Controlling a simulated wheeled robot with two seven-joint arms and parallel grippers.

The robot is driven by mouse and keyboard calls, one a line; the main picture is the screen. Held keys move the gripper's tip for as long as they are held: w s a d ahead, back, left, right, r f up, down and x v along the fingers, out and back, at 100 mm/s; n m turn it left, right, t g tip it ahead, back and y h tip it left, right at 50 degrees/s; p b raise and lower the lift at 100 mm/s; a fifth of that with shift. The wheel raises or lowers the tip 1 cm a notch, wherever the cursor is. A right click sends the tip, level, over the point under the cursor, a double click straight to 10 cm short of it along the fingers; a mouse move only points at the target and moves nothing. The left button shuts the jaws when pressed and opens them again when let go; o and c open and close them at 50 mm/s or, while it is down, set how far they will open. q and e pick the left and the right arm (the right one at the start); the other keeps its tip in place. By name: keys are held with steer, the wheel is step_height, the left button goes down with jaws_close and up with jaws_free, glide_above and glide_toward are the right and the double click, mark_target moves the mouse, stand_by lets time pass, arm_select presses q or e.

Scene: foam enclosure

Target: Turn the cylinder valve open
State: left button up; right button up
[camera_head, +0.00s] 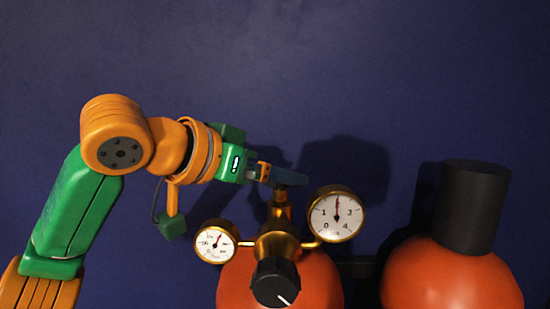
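The cylinder valve (281,204) is a brass fitting on top of an orange cylinder (325,284) at the bottom centre. Its top end is beside my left gripper. My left gripper (283,177) comes in from the left, with its fingers at the top of the valve stem. The fingers look close together, but I cannot tell whether they are shut on a handle there. A black regulator knob (276,283) with a white mark faces me below the valve. My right gripper is not in view.
A round gauge (337,213) is at the right of the valve and a smaller gauge (215,241) at the left. A second orange cylinder (450,278) with a black cap (472,207) stands to the right. A dark blue wall (300,65) is behind.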

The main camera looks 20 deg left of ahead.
arm_select(q)
steer(key=shift+w+d, duration=0.1)
steer(key=shift+w, duration=0.15)
steer(key=shift+s, duration=0.15)
steer(key=shift+s+a, duration=0.15)
steer(key=shift+a, duration=0.05)
steer(key=c, duration=1.4)
